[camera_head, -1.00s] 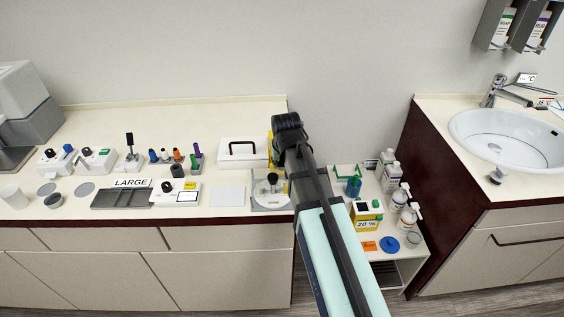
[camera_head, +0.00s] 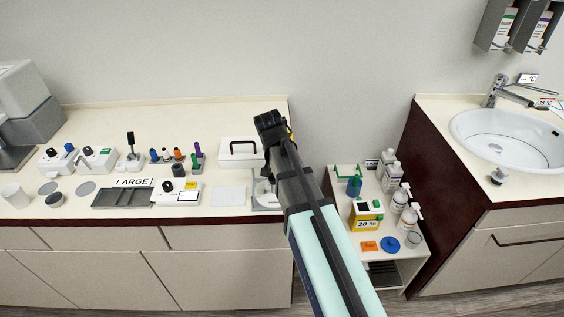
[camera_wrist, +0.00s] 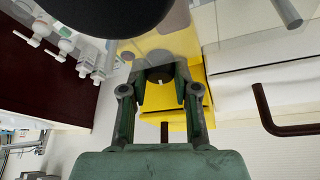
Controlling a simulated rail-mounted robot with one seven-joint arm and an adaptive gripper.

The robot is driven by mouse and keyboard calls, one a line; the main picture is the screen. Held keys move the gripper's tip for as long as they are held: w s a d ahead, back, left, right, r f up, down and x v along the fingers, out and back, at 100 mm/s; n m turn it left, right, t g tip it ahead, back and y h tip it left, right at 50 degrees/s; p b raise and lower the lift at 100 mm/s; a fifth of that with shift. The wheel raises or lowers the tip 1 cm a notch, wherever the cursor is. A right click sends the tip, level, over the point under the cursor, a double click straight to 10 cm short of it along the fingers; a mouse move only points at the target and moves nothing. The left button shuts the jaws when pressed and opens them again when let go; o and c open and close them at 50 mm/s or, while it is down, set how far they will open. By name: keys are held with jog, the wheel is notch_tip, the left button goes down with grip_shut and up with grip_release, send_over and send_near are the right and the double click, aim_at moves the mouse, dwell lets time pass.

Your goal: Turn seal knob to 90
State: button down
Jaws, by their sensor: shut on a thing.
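In the wrist view my gripper (camera_wrist: 162,92) has its two dark green fingers on either side of a dark round knob (camera_wrist: 160,74) with a small white mark, and is shut on it. The knob sits in front of a yellow body (camera_wrist: 197,75). Its exact angle is hard to read, and no scale is legible.
A large black disc (camera_wrist: 108,12) is close to the wrist camera. A white box with a dark red handle (camera_head: 240,149) stands left of my arm. A low cart (camera_head: 405,255) with bottles is at the right. Several small devices fill the left counter.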

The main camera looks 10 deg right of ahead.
dwell(0.3)
jog(key=c, duration=1.1)
grip_release()
jog(key=shift+c, duration=0.2)
jog(key=shift+r, duration=0.1)
jog(key=v, duration=1.1)
jog(key=shift+r, duration=0.4)
jog(key=shift+s, duration=0.1)
